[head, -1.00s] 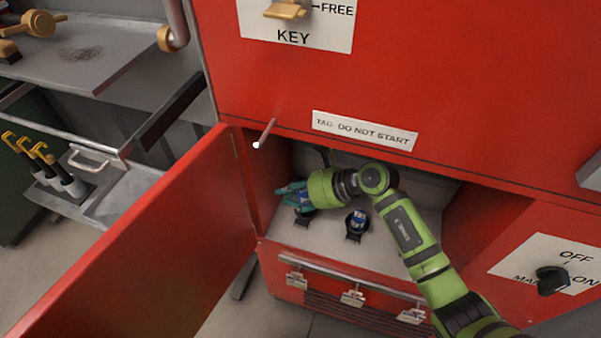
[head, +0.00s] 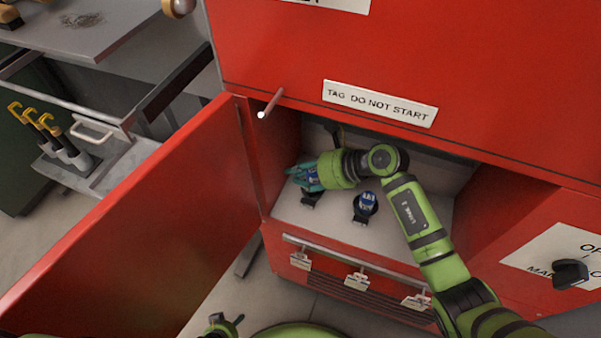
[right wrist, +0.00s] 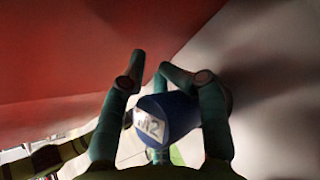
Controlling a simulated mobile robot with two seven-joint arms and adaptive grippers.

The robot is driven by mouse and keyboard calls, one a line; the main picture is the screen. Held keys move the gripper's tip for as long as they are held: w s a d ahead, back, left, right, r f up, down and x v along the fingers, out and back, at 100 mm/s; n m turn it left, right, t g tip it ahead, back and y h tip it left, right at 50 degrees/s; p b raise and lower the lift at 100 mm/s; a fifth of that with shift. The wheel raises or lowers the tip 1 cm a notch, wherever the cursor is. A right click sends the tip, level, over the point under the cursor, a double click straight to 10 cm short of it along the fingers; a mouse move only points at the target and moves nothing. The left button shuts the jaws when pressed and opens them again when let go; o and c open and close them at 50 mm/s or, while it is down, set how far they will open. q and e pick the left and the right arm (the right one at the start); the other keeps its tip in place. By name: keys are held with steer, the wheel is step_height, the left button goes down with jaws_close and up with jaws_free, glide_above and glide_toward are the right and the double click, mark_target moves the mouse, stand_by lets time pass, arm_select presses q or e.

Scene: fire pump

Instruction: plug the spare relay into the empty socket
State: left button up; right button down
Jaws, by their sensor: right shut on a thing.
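My right gripper (head: 303,178) is inside the open red cabinet compartment, at its left side. Its teal fingers are shut on a blue cylindrical relay (head: 312,178), which also shows in the right wrist view (right wrist: 178,116) with a white label reading M2. A black socket (head: 311,201) sits on the compartment floor just below the fingers. I cannot tell whether the held relay touches it. A second blue relay (head: 367,200) stands upright in another black socket (head: 363,214) to the right. My left gripper is not clearly in view.
The red cabinet door (head: 150,225) stands open on the left. A thin rod (head: 271,103) sticks out above the opening. A TAG DO NOT START sign (head: 380,103) is above the compartment. Several clips (head: 356,281) hang on a rail below.

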arm_select(q)
steer(key=shift+w+r, duration=0.15)
steer(key=shift+w, duration=0.3)
arm_select(e)
steer(key=shift+f, duration=0.15)
stand_by(0.6)
arm_select(q)
steer(key=shift+f, duration=0.25)
arm_select(e)
steer(key=shift+f, duration=0.25)
steer(key=shift+f, duration=0.15)
steer(key=shift+f+b, duration=0.5)
steer(key=shift+b, duration=0.2)
arm_select(q)
steer(key=shift+s+d+f, duration=0.2)
steer(key=shift+s+f, duration=0.25)
steer(key=shift+f, duration=0.15)
steer(key=shift+w+a, duration=0.3)
steer(key=shift+w, duration=0.2)
steer(key=shift+s+d, duration=0.2)
